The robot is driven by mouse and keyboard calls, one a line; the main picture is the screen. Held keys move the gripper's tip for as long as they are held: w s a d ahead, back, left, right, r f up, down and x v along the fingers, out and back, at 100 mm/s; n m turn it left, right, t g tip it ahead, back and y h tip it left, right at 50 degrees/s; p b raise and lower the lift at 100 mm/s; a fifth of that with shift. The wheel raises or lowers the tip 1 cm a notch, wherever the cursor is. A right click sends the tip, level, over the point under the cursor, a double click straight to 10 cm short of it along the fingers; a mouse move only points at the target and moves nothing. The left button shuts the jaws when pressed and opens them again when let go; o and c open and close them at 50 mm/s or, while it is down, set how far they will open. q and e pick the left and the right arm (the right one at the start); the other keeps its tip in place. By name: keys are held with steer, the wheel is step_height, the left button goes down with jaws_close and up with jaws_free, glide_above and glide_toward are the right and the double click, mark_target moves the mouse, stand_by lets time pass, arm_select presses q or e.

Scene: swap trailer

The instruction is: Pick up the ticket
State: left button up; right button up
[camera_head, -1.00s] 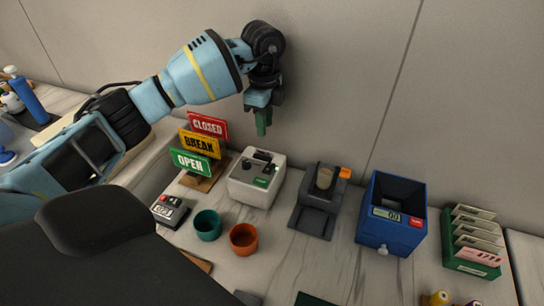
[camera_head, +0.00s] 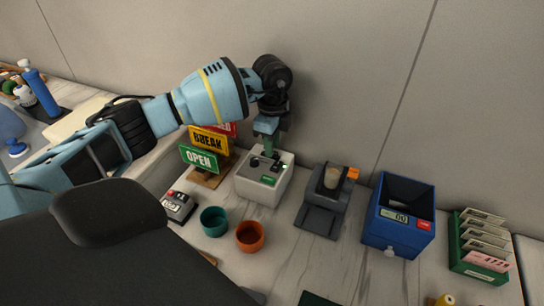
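My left gripper (camera_head: 270,147) points down at the back of a white box-shaped machine (camera_head: 263,185) with dark knobs and a small green label. No ticket can be clearly made out at the machine. A green rack (camera_head: 466,262) at the right holds several pale cards and one pink card (camera_head: 487,262), which may be tickets. My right gripper is not in view.
OPEN (camera_head: 199,160) and BREAK (camera_head: 208,141) signs stand left of the machine. A teal cup (camera_head: 214,222), an orange cup (camera_head: 250,237) and a small counter (camera_head: 178,206) are in front. A grey device (camera_head: 322,212) and a blue bin (camera_head: 393,231) stand right. Bare counter lies between them.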

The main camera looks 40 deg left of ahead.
arm_select(q)
steer(key=shift+f, duration=0.25)
jaws_close()
steer(key=shift+r, duration=0.1)
stand_by(0.3)
steer(key=shift+r, duration=0.55)
step_height(320, 180, up, 6)
steer(key=s+d, duration=0.4)
steer(key=d, duration=1.3)
steer(key=shift+d+f, duration=0.15)
steer(key=shift+d, duration=0.1)
steer(key=shift+s, duration=0.1)
